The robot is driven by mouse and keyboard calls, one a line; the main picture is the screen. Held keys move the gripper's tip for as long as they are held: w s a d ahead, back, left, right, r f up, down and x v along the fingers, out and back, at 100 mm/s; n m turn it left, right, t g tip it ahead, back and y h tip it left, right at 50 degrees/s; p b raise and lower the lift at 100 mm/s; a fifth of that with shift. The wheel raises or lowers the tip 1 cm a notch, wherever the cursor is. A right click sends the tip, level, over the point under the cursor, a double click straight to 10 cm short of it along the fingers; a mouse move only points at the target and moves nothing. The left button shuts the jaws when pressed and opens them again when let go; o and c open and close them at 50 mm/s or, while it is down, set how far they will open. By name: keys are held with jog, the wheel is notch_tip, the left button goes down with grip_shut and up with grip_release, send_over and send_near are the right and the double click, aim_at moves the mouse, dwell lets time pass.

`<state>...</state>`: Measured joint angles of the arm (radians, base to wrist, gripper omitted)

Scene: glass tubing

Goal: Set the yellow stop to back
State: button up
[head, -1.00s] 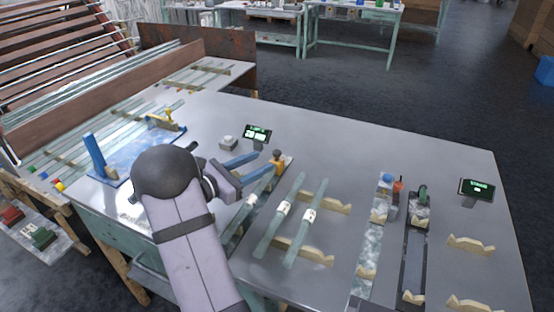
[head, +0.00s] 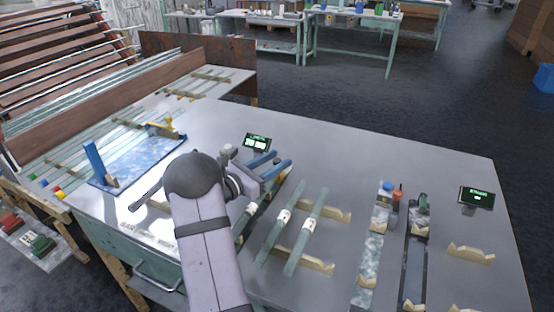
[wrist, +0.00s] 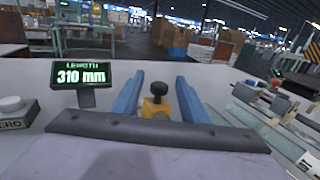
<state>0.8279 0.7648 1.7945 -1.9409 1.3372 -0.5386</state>
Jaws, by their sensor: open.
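The yellow stop (wrist: 155,108) with its black knob shows in the wrist view, between and beyond the blue fingers. My gripper (wrist: 158,80) is open, one finger on either side of the stop. I cannot tell whether either finger touches it. In the head view my gripper (head: 283,159) is over the left end of the row of tubing, and it hides most or all of the stop. The length display (wrist: 84,76) reads 310 mm and stands to the left of the stop.
Two glass tubes (head: 307,230) with white labels lie on wooden rests to the right of my gripper. A zero button (wrist: 14,108) is at the left in the wrist view. A blue board (head: 135,160) lies left of my arm. A second display (head: 477,197) stands far right.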

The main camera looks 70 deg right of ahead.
jog(key=shift+s+d, duration=0.1)
jog(key=shift+d, duration=0.25)
jog(key=shift+c, duration=0.2)
grip_shut()
jog(key=d+b, duration=0.1)
jog(key=d, duration=0.2)
jog(key=shift+d+f, duration=0.1)
jog(key=shift+d, duration=0.3)
jog(key=shift+r, duration=0.25)
jog(key=shift+c, duration=1.6)
grip_release()
jog(key=o, duration=0.4)
jog(key=shift+d+f, duration=0.15)
jog(key=shift+c, duration=0.2)
